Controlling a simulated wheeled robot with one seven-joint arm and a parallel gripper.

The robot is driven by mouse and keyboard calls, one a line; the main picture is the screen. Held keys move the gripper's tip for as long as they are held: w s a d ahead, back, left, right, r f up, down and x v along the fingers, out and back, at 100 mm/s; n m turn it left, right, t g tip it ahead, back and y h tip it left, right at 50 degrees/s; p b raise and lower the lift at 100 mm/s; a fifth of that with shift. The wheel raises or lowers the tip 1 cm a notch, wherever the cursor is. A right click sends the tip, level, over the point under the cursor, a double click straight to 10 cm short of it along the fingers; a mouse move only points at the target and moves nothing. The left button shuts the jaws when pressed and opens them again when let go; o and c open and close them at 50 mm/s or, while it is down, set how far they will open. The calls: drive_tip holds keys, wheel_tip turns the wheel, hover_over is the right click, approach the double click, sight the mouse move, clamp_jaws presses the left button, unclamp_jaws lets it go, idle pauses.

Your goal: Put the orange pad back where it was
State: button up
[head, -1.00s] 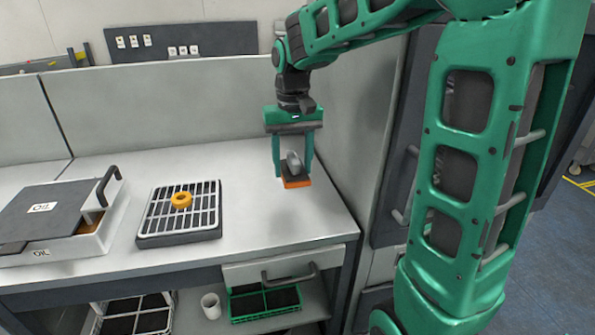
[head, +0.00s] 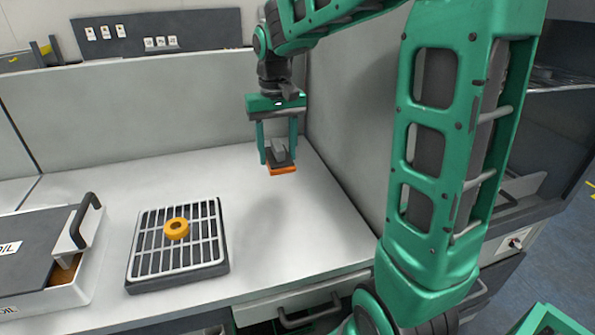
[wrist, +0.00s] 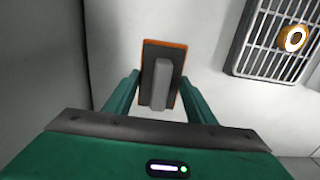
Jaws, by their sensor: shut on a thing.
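The orange pad (head: 283,170) is a flat orange block with a dark top and a grey handle.
A black tray with a white grille (head: 150,262) stands left of my gripper, with a yellow ring (head: 176,228) on it. A white box marked OIL with a dark lid (head: 38,245) is at far left. Worktop (head: 280,240) between grille and side panel (head: 345,140) is clear.

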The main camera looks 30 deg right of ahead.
hover_over(307, 178)
wheel_tip(307, 178, down, 6)
drive_tip(key=shift+a+f, duration=0.1)
drive_tip(key=shift+f, duration=2.15)
drive_tip(key=shift+f, duration=0.1)
drive_tip(key=o, duration=1.3)
wheel_tip(307, 178, up, 12)
